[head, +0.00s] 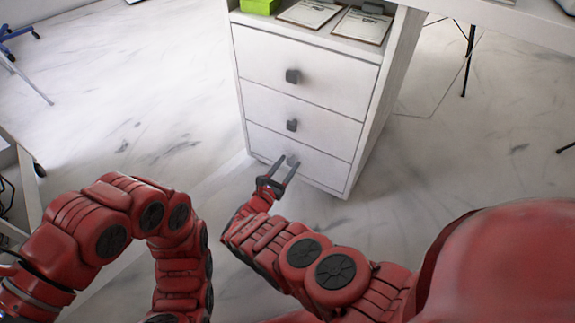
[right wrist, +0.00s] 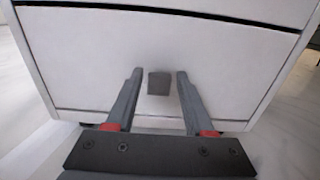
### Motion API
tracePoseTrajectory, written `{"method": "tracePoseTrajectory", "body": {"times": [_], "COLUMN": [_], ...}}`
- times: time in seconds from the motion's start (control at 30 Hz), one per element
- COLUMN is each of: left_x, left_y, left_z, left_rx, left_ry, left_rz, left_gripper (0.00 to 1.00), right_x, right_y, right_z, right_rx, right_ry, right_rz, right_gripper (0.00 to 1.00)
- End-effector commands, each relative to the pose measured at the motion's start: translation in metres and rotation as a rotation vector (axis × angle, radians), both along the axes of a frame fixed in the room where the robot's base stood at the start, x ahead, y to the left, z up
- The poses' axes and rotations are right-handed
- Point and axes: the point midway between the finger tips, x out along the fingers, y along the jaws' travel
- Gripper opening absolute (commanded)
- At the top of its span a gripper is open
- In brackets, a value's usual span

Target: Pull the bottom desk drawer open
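The white desk drawer unit has three drawers in the head view, all shut. The bottom drawer (head: 321,170) is flush with the frame, and its front also fills the right wrist view (right wrist: 90,60). Its small grey knob (right wrist: 159,83) sits between the fingers of my right gripper (right wrist: 157,88), with a gap on each side. In the head view the right gripper (head: 278,165) is open at the bottom drawer, its fingertips around the knob (head: 293,161). Whether the tips touch the drawer front is unclear. My left gripper is out of view; only the left arm shows.
The middle drawer (head: 325,128) and top drawer (head: 330,75) have dark knobs. An open shelf above holds clipboards (head: 310,12) and a green box (head: 260,5). The marble floor (head: 130,110) left of the unit is clear. Thin dark legs stand at the right.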

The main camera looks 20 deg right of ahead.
Motion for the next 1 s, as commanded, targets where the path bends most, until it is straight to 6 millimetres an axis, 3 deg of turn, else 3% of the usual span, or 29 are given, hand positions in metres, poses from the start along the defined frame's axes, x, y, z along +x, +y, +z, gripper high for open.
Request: {"method": "tracePoseTrajectory", "body": {"times": [0.03, 0.27, 1.0], "left_x": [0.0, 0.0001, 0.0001], "left_y": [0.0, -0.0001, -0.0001], "left_z": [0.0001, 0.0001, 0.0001], "left_rx": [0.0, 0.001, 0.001], "left_ry": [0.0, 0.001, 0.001], "left_rz": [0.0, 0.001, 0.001], "left_gripper": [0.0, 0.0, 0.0], "right_x": [0.0, -0.0002, -0.0004], "right_y": [0.0, 0.0001, 0.0], "right_z": [0.0, -0.0001, -0.0004], "right_rx": [0.0, 0.0, 0.001], "right_ry": [0.0, 0.0, 0.001], "right_rz": [0.0, 0.0, -0.001], "right_gripper": [0.42, 0.01, 0.0]}}
